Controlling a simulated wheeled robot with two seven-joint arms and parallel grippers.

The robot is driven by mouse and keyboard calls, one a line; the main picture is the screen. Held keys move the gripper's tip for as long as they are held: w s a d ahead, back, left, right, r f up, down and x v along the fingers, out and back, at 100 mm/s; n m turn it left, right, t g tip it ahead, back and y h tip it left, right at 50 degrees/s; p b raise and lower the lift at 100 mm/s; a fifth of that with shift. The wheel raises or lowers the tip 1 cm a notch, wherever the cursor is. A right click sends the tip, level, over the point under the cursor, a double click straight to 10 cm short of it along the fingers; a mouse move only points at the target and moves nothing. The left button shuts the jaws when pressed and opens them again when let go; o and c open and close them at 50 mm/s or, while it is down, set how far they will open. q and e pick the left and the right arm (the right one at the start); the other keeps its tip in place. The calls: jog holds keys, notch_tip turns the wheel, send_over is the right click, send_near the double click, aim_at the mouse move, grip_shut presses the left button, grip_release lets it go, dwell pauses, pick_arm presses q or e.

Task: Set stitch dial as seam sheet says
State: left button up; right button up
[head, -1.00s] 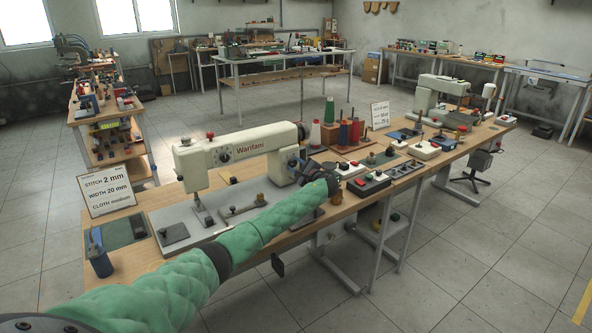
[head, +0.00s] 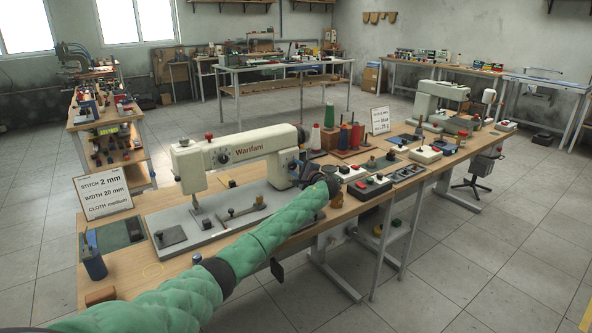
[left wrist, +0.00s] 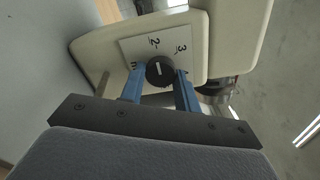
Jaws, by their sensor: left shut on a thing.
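The seam sheet (head: 103,192) stands at the left of the sewing table and reads stitch 2 mm, width 20 mm, cloth medium. The cream sewing machine (head: 220,154) is behind my left arm. In the left wrist view the black stitch dial (left wrist: 160,71) with a white bar sits on a white plate (left wrist: 140,47) marked with numbers, 2 and 3 being readable. I cannot tell which number the bar marks. My left gripper (left wrist: 160,80) has its blue fingers shut on the dial's two sides; it also shows at the machine's right end (head: 305,174). My right gripper is out of view.
Thread cones (head: 329,116) stand behind the machine's right end. A black control box with buttons (head: 370,186) lies right of my gripper. A blue cup (head: 93,262) and a brown block (head: 100,296) are at the table's left front. A second machine (head: 437,98) stands farther right.

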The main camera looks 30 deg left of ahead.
pick_arm(q)
jog(key=shift+f, duration=0.1)
jog(key=o, duration=1)
